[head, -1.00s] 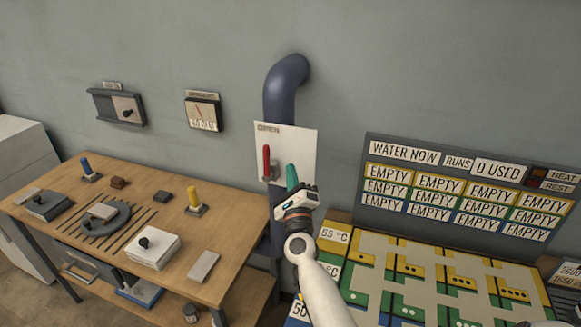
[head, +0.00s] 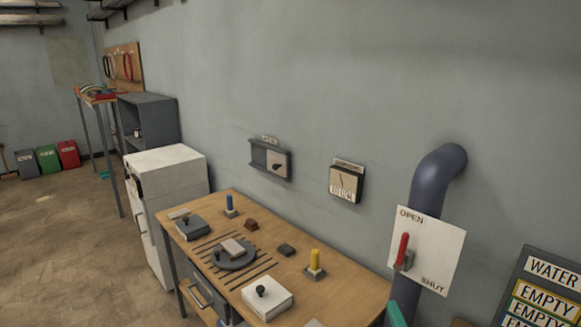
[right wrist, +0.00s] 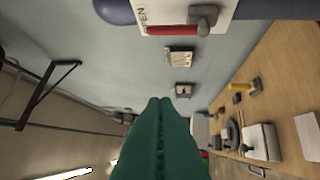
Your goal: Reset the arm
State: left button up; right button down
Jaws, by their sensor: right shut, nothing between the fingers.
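My right gripper (head: 398,312) shows only as a teal tip at the bottom edge of the head view, below the white lever plate (head: 441,247). In the right wrist view its teal fingers (right wrist: 160,102) are pressed together and hold nothing. The red lever (head: 402,250) on the plate points up toward the word OPEN; SHUT is at the plate's lower right. The lever also shows at the top of the right wrist view (right wrist: 172,30), apart from the fingers. My left gripper is in neither view.
A wooden bench (head: 347,288) with blocks, a white box (head: 267,297) and yellow and blue pegs stands left of the blue pipe (head: 436,180). A label board (head: 545,290) is at the right. A white cabinet (head: 170,180) stands beyond the bench; open floor lies left.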

jog(key=s+a+f+n+g+y, duration=0.4)
jog(key=s+a+f+n+g, duration=0.15)
jog(key=n, duration=0.35)
jog(key=s+d+f+n+g+h, duration=0.2)
jog(key=s+f+n+g, duration=0.3)
jog(key=s, duration=0.6)
jog(key=s+d+f+n+g+h, duration=0.1)
jog(key=s+f+n+g+h, duration=0.2)
jog(key=s+f+n+g, duration=0.5)
jog(key=s+f+m+b, duration=0.1)
jog(key=s+f+b, duration=0.1)
jog(key=f, duration=1.3)
jog(key=s+f+m+b, duration=0.1)
jog(key=s+f+b, duration=0.15)
jog(key=f, duration=1.25)
jog(key=s+d+f+b, duration=0.1)
jog(key=s+f, duration=0.7)
jog(key=s+d+f+b, duration=0.1)
jog(key=s+d+f, duration=0.1)
jog(key=s+f, duration=0.5)
jog(key=shift+s+d+f+g, duration=0.25)
jog(key=shift+s+f+g, duration=0.1)
jog(key=shift+f, duration=0.45)
